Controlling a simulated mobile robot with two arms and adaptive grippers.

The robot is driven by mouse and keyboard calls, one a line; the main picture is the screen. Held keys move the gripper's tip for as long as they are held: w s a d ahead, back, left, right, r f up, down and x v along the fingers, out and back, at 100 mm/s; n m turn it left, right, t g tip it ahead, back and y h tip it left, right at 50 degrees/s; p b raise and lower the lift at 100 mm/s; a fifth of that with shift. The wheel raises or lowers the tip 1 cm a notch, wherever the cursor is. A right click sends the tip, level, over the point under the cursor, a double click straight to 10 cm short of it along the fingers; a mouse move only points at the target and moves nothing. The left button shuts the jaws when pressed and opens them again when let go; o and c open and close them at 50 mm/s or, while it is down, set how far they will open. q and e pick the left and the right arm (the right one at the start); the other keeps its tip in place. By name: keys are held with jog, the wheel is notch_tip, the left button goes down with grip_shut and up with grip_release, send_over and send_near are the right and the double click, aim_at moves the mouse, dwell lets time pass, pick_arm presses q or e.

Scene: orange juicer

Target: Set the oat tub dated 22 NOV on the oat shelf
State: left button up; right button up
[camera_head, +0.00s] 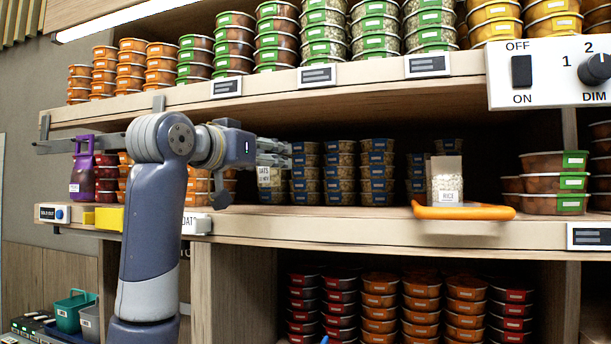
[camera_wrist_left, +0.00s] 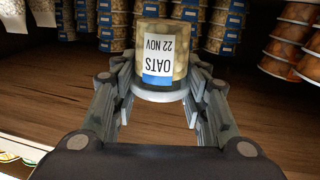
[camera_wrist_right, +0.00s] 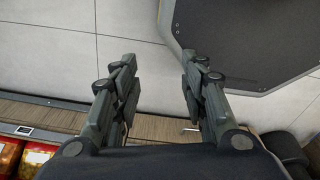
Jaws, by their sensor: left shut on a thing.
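The oat tub (camera_wrist_left: 185,65) shows in the left wrist view with its label upside down, reading OATS 22 NOV. My left gripper (camera_wrist_left: 162,85) is shut on it, one finger on each side. In the head view the oat tub (camera_head: 269,178) hangs at the left gripper (camera_head: 274,154), in front of the stacked blue-labelled tubs on the middle shelf (camera_head: 330,222). A white tag (camera_head: 190,221) reading partly OATS sits on that shelf's front edge, half hidden by my left arm. My right gripper (camera_wrist_right: 158,65) is open and empty, seen only in the right wrist view.
Blue-labelled tubs (camera_head: 340,172) stand in several stacks behind the held tub. Yellow blocks (camera_head: 109,217) are at the left. Bare shelf lies between the stacks and the orange tray.

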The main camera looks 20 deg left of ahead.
pick_arm(q)
jog(key=w+d, duration=0.1)
jog(key=w+d+p, duration=0.1)
jog(key=w, duration=0.1)
jog(key=w+d+p, duration=0.1)
jog(key=w, duration=0.1)
jog(key=shift+w+d+f, duration=0.1)
jog(key=shift+d+f, duration=0.2)
jog(key=shift+d, duration=0.1)
jog(key=shift+w+d+f+p, duration=0.1)
jog(key=shift+w+d+p, duration=0.35)
jog(key=shift+w+p, duration=0.15)
jog(key=shift+w+d+f+p, duration=0.1)
jog(key=shift+w+d+p, duration=0.35)
jog(key=shift+w, duration=0.2)
notch_tip(320, 180, down, 2)
jog(key=shift+d+f+p, duration=0.1)
jog(key=shift+f+p, duration=0.15)
jog(key=shift+p, duration=0.05)
jog(key=shift+w+f, duration=0.1)
jog(key=shift+f, duration=0.45)
jog(key=shift+s+a, duration=0.2)
jog(key=o, duration=1.3)
jog(key=shift+d, duration=0.15)
jog(key=shift+w+f, duration=0.1)
pick_arm(e)
jog(key=r, duration=0.5)
jog(key=shift+w+r, duration=0.3)
jog(key=shift+r, duration=0.1)
